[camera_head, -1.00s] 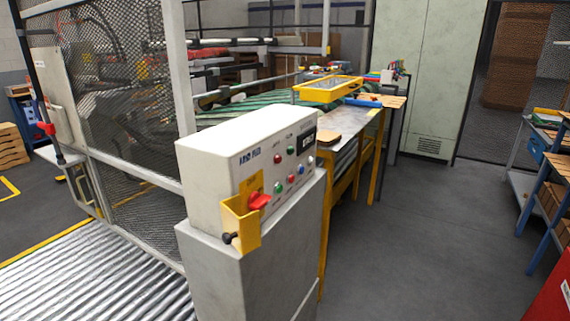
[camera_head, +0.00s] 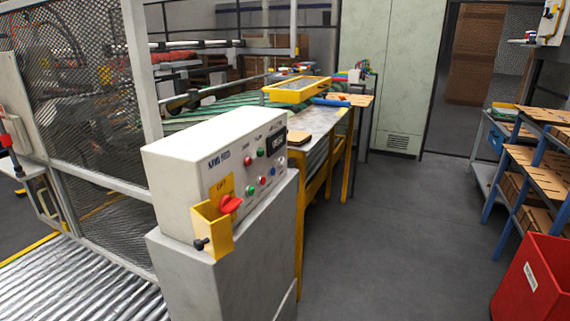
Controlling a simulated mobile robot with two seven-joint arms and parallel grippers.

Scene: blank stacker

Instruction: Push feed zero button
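A white control box (camera_head: 190,152) stands on a grey pedestal (camera_head: 225,270) left of centre. Its slanted face carries several small round red, green and blue buttons (camera_head: 262,180) and a dark display (camera_head: 278,141). The labels by the buttons are too small to read, so I cannot tell which is feed zero. Neither of my grippers is in view.
A mesh fence (camera_head: 75,100) and roller conveyor (camera_head: 75,285) lie on the left. A metal table (camera_head: 315,122) with a yellow tray (camera_head: 297,90) stands behind the box. A red bin (camera_head: 535,285) and shelves (camera_head: 540,175) are at right. The grey floor (camera_head: 400,240) between is clear.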

